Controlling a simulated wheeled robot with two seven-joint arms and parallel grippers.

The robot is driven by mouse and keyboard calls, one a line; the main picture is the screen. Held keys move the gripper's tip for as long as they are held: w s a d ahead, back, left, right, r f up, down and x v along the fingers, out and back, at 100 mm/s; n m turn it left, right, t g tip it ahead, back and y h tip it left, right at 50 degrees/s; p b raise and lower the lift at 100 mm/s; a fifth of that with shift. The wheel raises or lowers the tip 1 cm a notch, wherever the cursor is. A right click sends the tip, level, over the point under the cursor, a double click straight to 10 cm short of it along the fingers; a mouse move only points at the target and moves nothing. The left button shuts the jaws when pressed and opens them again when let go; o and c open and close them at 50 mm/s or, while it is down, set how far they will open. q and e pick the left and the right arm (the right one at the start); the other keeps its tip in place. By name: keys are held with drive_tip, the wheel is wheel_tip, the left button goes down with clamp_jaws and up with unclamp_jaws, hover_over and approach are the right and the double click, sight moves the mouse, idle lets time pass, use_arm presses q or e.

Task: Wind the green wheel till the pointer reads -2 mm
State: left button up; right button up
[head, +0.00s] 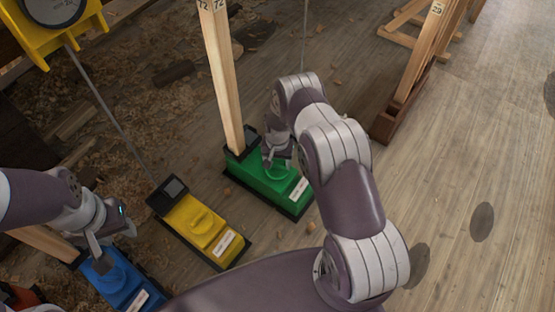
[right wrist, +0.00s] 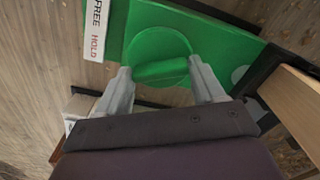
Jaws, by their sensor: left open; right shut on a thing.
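The green wheel (head: 279,173) sits on top of a green box (head: 291,194) on the floor. In the right wrist view the wheel (right wrist: 158,47) is a round disc with a raised bar (right wrist: 160,71) across it. My right gripper (head: 277,162) is above the wheel, its two fingers (right wrist: 160,74) on either side of the bar and shut on it. My left gripper (head: 113,238) is open and empty, above the blue box at lower left. A round dial (head: 56,8) in a yellow frame is cut off at the top left; I cannot read a pointer on it.
A yellow box (head: 201,229) with its own knob stands between the green box and a blue box (head: 116,281). A white FREE/HOLD label (right wrist: 95,30) lies beside the wheel.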

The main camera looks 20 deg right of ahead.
sight(278, 164)
drive_tip(key=n, duration=0.5)
drive_tip(key=shift+n+p, duration=0.3)
drive_tip(key=shift+p, duration=0.05)
idle(0.5)
drive_tip(key=o, duration=1)
drive_tip(key=shift+o, duration=0.2)
wheel_tip(278, 164, up, 13)
drive_tip(key=p, duration=0.6)
drive_tip(key=shift+f+p, duration=0.15)
drive_tip(key=shift+p, duration=0.15)
drive_tip(key=shift+s, duration=0.1)
